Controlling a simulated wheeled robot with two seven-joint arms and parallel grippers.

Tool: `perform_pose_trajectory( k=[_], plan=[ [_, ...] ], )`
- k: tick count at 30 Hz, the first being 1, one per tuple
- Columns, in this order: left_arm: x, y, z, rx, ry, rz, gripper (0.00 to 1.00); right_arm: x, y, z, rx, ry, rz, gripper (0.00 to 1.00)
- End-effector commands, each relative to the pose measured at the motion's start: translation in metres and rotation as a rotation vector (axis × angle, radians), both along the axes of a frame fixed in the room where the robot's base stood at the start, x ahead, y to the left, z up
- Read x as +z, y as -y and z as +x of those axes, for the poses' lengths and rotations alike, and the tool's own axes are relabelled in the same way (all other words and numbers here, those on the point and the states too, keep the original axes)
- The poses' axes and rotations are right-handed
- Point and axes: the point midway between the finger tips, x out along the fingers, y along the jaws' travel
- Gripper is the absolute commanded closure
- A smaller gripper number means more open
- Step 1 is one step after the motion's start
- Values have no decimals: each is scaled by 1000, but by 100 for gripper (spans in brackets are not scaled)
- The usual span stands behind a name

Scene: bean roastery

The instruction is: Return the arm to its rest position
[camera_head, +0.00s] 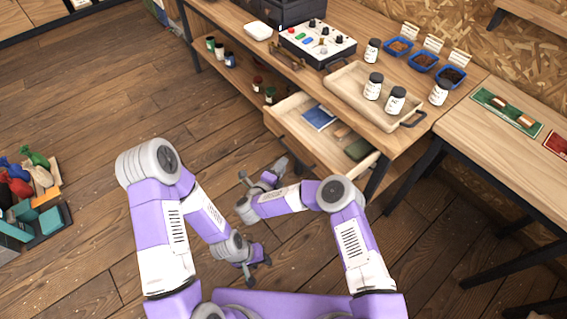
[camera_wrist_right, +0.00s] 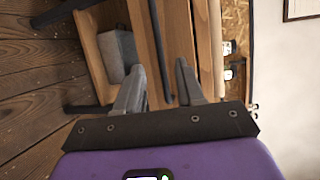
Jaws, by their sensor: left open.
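My left arm comes in from the left, and its left gripper (camera_head: 255,268) is the lower one, open and empty above the floor. My right arm bends in from the right. Its right gripper (camera_head: 263,176) is in front of the open drawer (camera_head: 300,146), over the floor. In the right wrist view the right gripper (camera_wrist_right: 158,82) has its two fingers spread apart with nothing held between them. The drawer's wooden parts show beyond the fingers there.
The drawer holds a blue book (camera_head: 319,118) and juts from the wooden workbench (camera_head: 222,16). A wooden tray (camera_head: 345,88) with jars stands on top. A side table (camera_head: 500,150) is at right. Floor between is clear.

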Motion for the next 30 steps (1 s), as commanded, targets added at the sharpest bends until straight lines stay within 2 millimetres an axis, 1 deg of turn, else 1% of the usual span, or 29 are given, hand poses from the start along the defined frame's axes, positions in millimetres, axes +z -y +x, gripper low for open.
perform_pose_trajectory(
  k=[13, 15, 17, 19, 22, 23, 26, 29, 30],
  plan=[
    [0, 0, 0, 0, 0, 0, 57, -1, 0, 0, 2, -1, 0, 62],
    [0, 0, 0, 0, 0, 0, 57, -1, 0, 2, 26, -10, -9, 62],
    [1, 0, 0, 0, 0, 0, 57, -1, 0, 4, 77, -29, -30, 62],
    [2, 0, 0, 0, 0, 0, 57, -4, -1, 7, 181, -72, -76, 62],
    [5, 0, 0, 0, 0, 0, 57, -16, 0, 2, 399, -176, -184, 62],
    [6, 0, 0, 0, 0, 0, 57, -22, 3, -3, 471, -215, -223, 62],
    [8, 0, 0, 0, 0, 0, 57, -44, 17, -30, 713, -362, -356, 62],
    [11, 0, 0, 0, 0, 0, 57, -67, 42, -74, 945, -525, -472, 62],
    [12, 0, 0, 0, 0, 0, 57, -75, 55, -96, 1038, -595, -508, 62]
  ],
)
